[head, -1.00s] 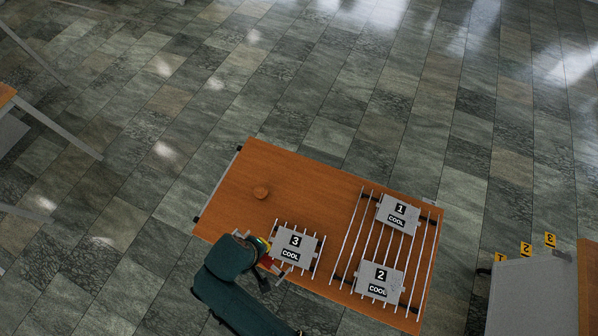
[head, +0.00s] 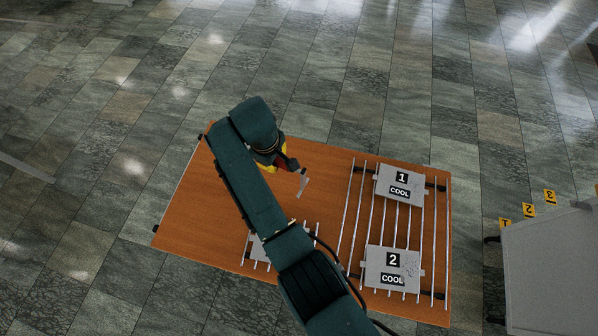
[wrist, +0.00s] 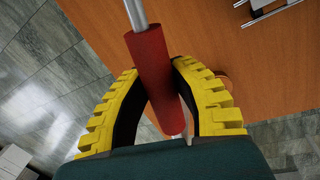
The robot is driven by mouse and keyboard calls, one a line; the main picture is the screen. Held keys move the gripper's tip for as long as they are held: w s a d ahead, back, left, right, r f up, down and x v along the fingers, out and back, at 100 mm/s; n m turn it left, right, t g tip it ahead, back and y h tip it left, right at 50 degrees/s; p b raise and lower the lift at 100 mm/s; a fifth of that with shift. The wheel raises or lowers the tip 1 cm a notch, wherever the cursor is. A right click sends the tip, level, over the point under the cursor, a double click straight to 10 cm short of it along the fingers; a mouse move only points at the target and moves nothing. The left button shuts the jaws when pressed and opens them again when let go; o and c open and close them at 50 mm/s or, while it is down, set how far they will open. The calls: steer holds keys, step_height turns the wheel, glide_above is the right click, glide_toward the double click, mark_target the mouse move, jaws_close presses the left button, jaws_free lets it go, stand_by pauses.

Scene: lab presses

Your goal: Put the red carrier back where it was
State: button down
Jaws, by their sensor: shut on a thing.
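The red carrier (wrist: 158,85) is a red cylindrical grip on a metal rod. It lies between the yellow ridged fingers of my gripper (wrist: 165,100) in the wrist view, and they are shut on it. In the head view, my gripper (head: 275,165) is over the back left part of the wooden table (head: 195,215). The carrier's red part (head: 284,166) shows there, with a pale flat end piece (head: 303,183) to its right. I cannot tell how high it is above the table.
Plates 1 (head: 400,184) and 2 (head: 392,269), marked COOL, lie on the large metal rack (head: 434,235). Another plate (head: 262,245) is mostly hidden under my arm. A round wooden knob (wrist: 223,82) is partly hidden behind a finger. The table's left part is clear.

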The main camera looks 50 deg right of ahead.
steer(key=d+m+b, duration=0.2)
steer(key=d+b, duration=0.2)
steer(key=d, duration=0.5)
step_height(320, 180, down, 9)
steer(key=b, duration=0.1)
steer(key=shift+f+b, duration=0.15)
steer(key=shift+b, duration=0.2)
steer(key=shift+a, duration=0.1)
steer(key=shift+s+f, duration=0.1)
steer(key=shift+f, duration=0.05)
steer(key=c, duration=0.9)
jaws_free()
steer(key=shift+f, duration=0.1)
